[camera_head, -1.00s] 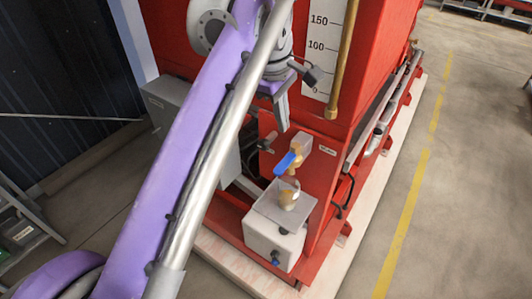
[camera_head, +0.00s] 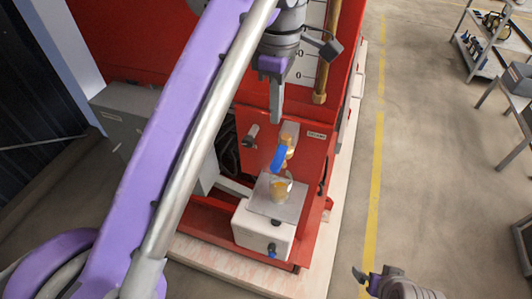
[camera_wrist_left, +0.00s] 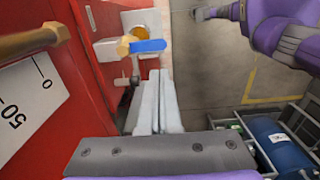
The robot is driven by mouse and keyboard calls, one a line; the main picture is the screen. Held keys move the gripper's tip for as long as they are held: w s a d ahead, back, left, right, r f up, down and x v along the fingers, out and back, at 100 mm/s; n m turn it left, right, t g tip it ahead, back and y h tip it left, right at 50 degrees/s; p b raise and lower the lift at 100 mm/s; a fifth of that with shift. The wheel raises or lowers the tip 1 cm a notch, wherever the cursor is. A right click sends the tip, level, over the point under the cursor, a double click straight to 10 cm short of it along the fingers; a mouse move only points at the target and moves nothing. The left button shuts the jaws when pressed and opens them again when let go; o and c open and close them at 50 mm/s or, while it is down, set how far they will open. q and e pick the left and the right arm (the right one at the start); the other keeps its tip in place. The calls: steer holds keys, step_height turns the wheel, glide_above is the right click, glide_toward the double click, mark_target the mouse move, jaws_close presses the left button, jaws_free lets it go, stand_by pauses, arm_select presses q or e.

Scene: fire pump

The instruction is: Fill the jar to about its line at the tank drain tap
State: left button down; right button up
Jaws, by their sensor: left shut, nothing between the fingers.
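The brass tank drain tap (camera_head: 287,150) has a blue lever (camera_head: 279,158) and sticks out of the red panel. The jar (camera_head: 279,188), with amber in it, stands under the tap on a grey plate (camera_head: 291,209) on a white box. Its line and exact level are too small to read. My left gripper (camera_head: 277,118) points down above the tap, shut and empty, apart from the lever. In the left wrist view the lever (camera_wrist_left: 148,46) lies beyond the fingertips. My right gripper (camera_head: 368,281) is at the bottom right, far from the jar; its finger gap is unclear.
The red tank carries a white scale (camera_head: 308,62) and a brass pipe (camera_head: 329,55). The white box (camera_head: 262,236) has a small blue-handled tap low on its front. Open floor with a yellow line (camera_head: 374,180) lies right; shelving (camera_head: 488,55) stands beyond.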

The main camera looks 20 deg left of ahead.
mark_target(274, 169)
arm_select(q)
steer(key=shift+d, duration=0.15)
step_height(274, 169, down, 14)
steer(key=shift+r+b, duration=0.1)
steer(key=shift+b, duration=0.85)
steer(key=shift+f, duration=0.2)
steer(key=t, duration=0.1)
steer(key=s+f+t, duration=0.1)
steer(key=shift+f+t, duration=0.2)
steer(key=shift+t, duration=0.2)
steer(key=shift+f+t, duration=0.6)
steer(key=shift+t, duration=0.3)
steer(key=shift+f, duration=0.1)
